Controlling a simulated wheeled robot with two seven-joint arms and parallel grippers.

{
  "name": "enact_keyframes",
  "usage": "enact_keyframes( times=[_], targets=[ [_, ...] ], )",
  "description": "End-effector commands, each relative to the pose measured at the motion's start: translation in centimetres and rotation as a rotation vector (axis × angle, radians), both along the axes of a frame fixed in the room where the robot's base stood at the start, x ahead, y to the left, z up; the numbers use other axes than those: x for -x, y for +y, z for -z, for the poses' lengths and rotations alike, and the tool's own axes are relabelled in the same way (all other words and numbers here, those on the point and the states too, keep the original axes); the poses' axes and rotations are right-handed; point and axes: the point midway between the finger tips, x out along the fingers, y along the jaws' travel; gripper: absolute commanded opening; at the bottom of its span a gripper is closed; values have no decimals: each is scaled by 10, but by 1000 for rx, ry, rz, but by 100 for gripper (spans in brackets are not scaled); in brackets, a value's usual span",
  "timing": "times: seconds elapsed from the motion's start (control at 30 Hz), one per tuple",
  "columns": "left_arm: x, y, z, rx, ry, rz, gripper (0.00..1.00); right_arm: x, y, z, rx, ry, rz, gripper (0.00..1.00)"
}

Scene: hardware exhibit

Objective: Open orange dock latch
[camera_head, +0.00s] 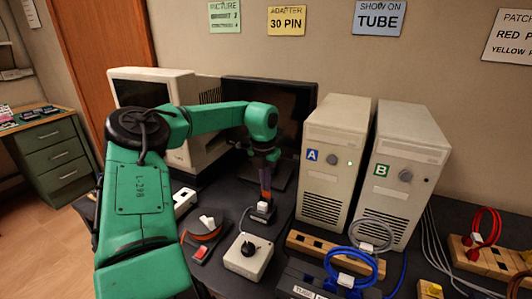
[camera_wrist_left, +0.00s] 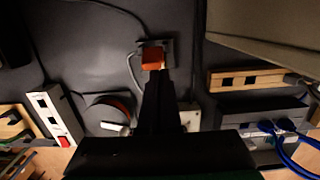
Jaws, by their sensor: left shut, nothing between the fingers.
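The orange latch (camera_wrist_left: 152,59) sits on a small dark dock (camera_wrist_left: 168,46) in the left wrist view. In the head view the dock (camera_head: 262,213) is a small dark block with a pale front, just below my gripper. My left gripper (camera_head: 265,192) points down over the dock; its fingers are shut with nothing between them. In the left wrist view the shut fingertips (camera_wrist_left: 159,76) are right at the near side of the orange latch. I cannot tell whether they touch it. The fingers hide part of the dock. My right gripper is in neither view.
A white box with a black knob (camera_head: 248,257) stands close in front of the dock. A red-and-black coiled item (camera_head: 203,236) lies to its left. Two beige towers (camera_head: 335,150) and a dark monitor (camera_head: 290,97) stand behind. Blue cable (camera_head: 350,266) loops lie at front right.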

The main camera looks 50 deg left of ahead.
Motion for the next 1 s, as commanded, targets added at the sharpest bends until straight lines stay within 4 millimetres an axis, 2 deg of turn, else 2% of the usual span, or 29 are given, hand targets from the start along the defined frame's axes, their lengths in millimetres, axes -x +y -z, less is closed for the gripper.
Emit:
enact_keyframes(
  times=[0.37, 0.67, 1.0],
  targets=[
    [-5, 2, -3, -1, -1, 1, 0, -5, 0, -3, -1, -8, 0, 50],
    [-5, 2, -18, -1, -1, 1, 0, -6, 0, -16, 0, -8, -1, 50],
    [-5, 2, -19, -1, -2, 1, 0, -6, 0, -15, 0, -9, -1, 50]
  ],
)
